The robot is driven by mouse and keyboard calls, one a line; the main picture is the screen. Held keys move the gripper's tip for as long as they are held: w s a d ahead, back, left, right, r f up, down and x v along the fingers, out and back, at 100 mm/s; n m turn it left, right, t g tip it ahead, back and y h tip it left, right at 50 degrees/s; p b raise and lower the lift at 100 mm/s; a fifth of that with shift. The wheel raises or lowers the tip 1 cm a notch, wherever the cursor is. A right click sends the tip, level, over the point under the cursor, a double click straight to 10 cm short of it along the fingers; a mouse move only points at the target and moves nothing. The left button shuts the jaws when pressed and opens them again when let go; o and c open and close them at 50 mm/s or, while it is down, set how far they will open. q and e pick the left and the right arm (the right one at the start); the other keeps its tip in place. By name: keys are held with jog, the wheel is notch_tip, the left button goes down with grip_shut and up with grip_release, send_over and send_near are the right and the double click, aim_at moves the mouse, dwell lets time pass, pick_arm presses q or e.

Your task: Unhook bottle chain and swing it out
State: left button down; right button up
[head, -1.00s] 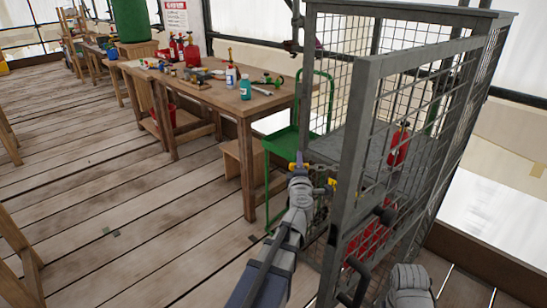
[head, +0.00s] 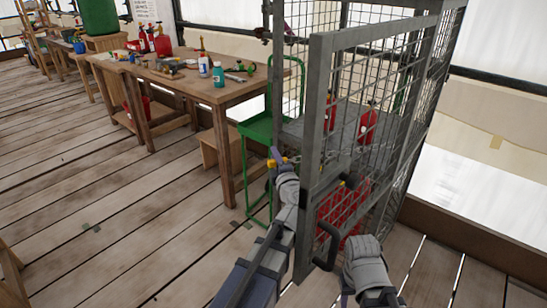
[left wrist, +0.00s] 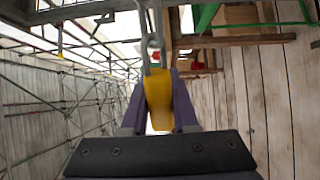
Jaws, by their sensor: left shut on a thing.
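My left gripper (head: 273,160) is shut on a yellow piece (head: 270,164) beside the front left post of the grey mesh cage (head: 316,120). In the left wrist view the yellow piece (left wrist: 158,98) sits between the purple fingers, and a metal eye and chain links (left wrist: 154,45) run from it toward the top. In the head view a thin chain (head: 312,157) seems to run from the gripper into the cage, partly hidden by the post. Red bottles (head: 367,125) stand on the cage's shelf. My right arm shows at the bottom; its fingers are not seen.
The cage has a black handle (head: 326,246) near my right arm. More red objects (head: 342,207) show through the lower mesh. A green cart or chair (head: 258,128) and a wooden workbench (head: 225,95) with tools stand left of the cage. The plank floor at left is mostly clear.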

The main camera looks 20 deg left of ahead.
pick_arm(q)
jog(key=c, duration=0.7)
grip_release()
